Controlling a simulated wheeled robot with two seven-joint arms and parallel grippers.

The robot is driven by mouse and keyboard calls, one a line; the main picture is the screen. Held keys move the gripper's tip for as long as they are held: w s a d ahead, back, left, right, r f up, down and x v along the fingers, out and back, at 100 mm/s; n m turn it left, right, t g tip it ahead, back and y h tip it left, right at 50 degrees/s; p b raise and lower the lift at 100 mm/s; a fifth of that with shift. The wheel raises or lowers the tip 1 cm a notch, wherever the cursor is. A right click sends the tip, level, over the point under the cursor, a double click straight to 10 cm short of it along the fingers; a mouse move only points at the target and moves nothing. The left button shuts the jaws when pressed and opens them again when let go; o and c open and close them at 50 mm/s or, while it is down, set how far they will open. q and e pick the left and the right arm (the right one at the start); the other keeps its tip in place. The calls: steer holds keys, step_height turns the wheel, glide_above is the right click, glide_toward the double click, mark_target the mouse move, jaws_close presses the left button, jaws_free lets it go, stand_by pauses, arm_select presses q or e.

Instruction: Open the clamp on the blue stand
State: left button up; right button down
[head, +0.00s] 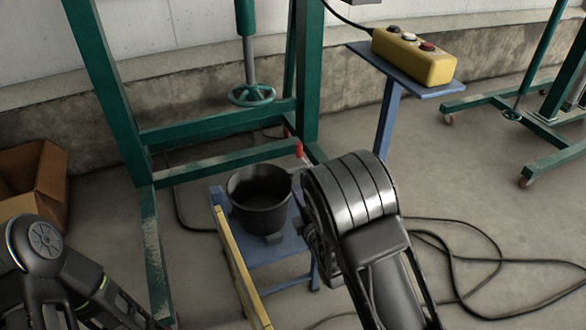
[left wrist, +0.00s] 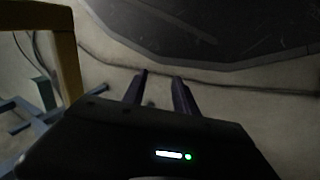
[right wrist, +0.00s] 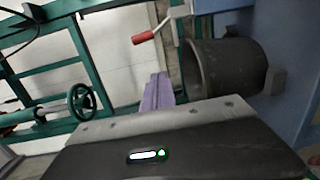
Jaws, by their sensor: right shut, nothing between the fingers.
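The blue stand (head: 270,248) holds a dark round pot (head: 260,205). A red-handled lever (head: 299,149), apparently the clamp's handle, shows behind the pot; whether the clamp is closed I cannot tell. In the right wrist view the red handle (right wrist: 144,37) sits on a bent metal rod beside the pot (right wrist: 225,73), with the blue stand (right wrist: 304,60) at right. My right gripper (right wrist: 158,80) is shut and empty, apart from the handle. In the head view my right arm mostly hides it. My left gripper (left wrist: 160,77) is open and empty, away from the stand.
A green frame (head: 220,122) with a handwheel (head: 251,95) stands behind. A yellow button box (head: 413,56) sits on a blue post table at the back right. A yellow bar (head: 240,268) edges the stand's left side. A cardboard box (head: 35,176) is at left; cables (head: 490,265) lie at right.

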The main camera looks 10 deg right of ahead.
mark_target(299, 156)
arm_select(q)
steer(key=shift+w+f, duration=0.3)
steer(key=shift+f, duration=0.2)
arm_select(e)
steer(key=shift+w+a+r+n+t+y, duration=0.2)
steer(key=shift+w+r+n, duration=0.1)
steer(key=shift+r+n, duration=0.15)
steer(key=shift+w+a+r+n+t+y, duration=0.1)
steer(key=shift+w+r+n+t, duration=0.15)
steer(key=shift+r+n, duration=0.15)
steer(key=shift+w, duration=0.1)
